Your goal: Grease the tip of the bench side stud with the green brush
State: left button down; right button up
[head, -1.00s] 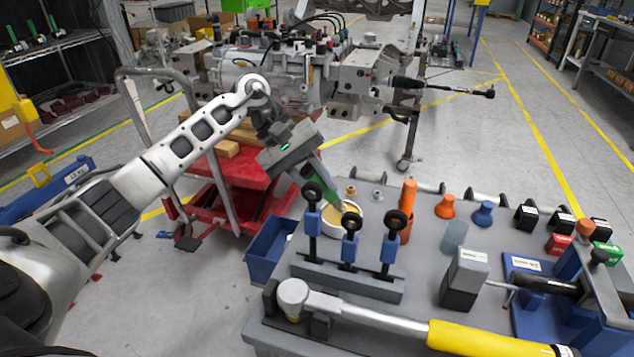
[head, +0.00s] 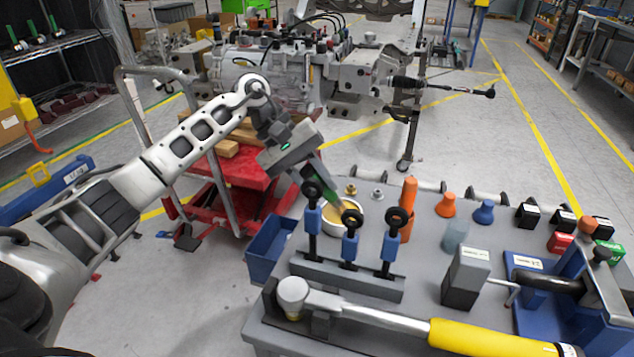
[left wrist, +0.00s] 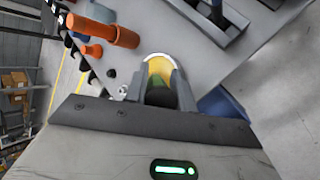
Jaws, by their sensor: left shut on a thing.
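My left gripper (head: 314,186) is over the back left of the bench, tilted down to the right. It is shut on the green brush (head: 327,196), whose green part shows just below the fingers. The brush also shows between the fingers in the left wrist view (left wrist: 157,98). The brush's lower end is at the white bowl of yellow grease (head: 352,211); its tip is hidden. The bowl also shows beyond the fingers in the left wrist view (left wrist: 159,62). A dark rod with a ball-like end (head: 489,92) sticks out from the chassis; I cannot tell which part is the bench side stud. My right gripper is not in view.
A rack with blue-collared upright tools (head: 350,247) stands just in front of the bowl. An orange cylinder (head: 408,196) stands to its right, a blue bin (head: 268,248) to its left. A yellow-handled torque wrench (head: 480,338) lies along the front. The chassis assembly (head: 275,75) stands behind.

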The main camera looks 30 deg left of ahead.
pick_arm(q)
jog(key=shift+s+f+b, duration=0.1)
jog(key=shift+f+b, duration=0.1)
jog(key=shift+b, duration=0.25)
dwell(1.1)
dwell(0.5)
jog(key=shift+r+p, duration=0.3)
jog(key=shift+r, duration=0.4)
jog(key=shift+r+p, duration=1.05)
jog(key=shift+r, duration=1.9)
